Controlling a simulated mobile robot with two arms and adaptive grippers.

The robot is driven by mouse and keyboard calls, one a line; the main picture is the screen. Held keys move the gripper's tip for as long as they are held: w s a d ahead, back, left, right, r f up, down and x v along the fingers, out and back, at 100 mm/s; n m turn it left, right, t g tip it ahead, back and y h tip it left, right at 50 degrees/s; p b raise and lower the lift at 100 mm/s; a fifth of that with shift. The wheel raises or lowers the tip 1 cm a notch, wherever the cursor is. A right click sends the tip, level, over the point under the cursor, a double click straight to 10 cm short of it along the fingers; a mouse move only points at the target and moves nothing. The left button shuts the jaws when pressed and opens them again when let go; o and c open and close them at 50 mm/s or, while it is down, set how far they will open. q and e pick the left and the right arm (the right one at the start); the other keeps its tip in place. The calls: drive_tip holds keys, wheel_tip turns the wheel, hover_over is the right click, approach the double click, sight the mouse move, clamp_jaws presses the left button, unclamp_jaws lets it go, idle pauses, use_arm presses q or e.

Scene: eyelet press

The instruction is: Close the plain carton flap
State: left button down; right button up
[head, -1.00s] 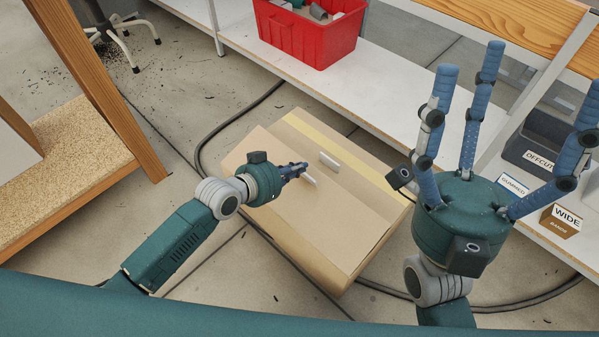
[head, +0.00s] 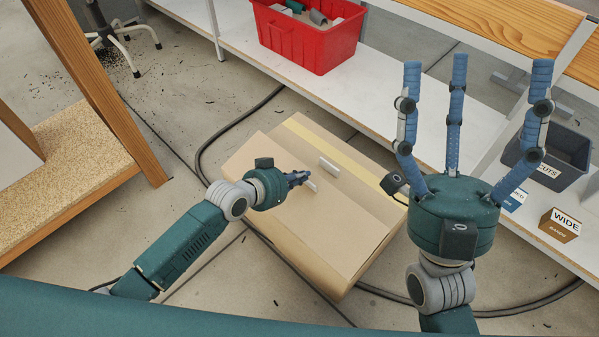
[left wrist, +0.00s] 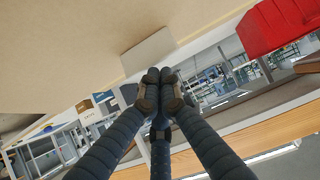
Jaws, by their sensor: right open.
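The brown carton (head: 335,237) sits on the floor with its top looking flat. Its plain flap (head: 285,213) is on the near side. A flap with a yellow band (head: 343,153) is on the far side. Each has a pale tab, the plain one's (head: 310,186) and the banded one's (head: 329,166). My left gripper (head: 303,177) is low over the top beside the plain flap's tab. In the left wrist view its fingertips (left wrist: 159,76) are together at a pale tab (left wrist: 148,52); I cannot tell if any of it is between them. My right gripper (head: 458,75) is raised, open and empty.
A red bin (head: 308,45) and a dark grey bin (head: 548,160) stand on the low white shelf behind the carton. A small box marked WIDE (head: 560,225) is at the right. A dark cable (head: 205,145) runs around the carton. Wooden furniture (head: 75,165) stands at the left.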

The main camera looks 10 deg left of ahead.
sight(314, 176)
use_arm(q)
drive_tip(key=shift+w+d+f+g+p, duration=0.2)
drive_tip(key=shift+w+d+g+p, duration=0.1)
drive_tip(key=shift+p, duration=0.45)
drive_tip(key=shift+w+d+f+g+y+p, duration=0.2)
drive_tip(key=shift+f+y+p, duration=0.1)
drive_tip(key=shift+f, duration=0.1)
drive_tip(key=shift+w+d+f+g+y+p, duration=0.1)
drive_tip(key=shift+w+f+y+p, duration=0.15)
drive_tip(key=shift+f, duration=0.15)
drive_tip(key=shift+w+f, duration=0.1)
drive_tip(key=shift+f, duration=0.3)
use_arm(e)
drive_tip(key=w+a+f+g+h, duration=0.1)
drive_tip(key=w+f+g+h, duration=0.1)
drive_tip(key=w+f+g, duration=0.5)
wheel_tip(314, 176, down, 3)
drive_tip(key=w, duration=0.2)
drive_tip(key=shift+w+a, duration=0.2)
drive_tip(key=shift+w, duration=0.15)
use_arm(q)
drive_tip(key=shift+r, duration=0.1)
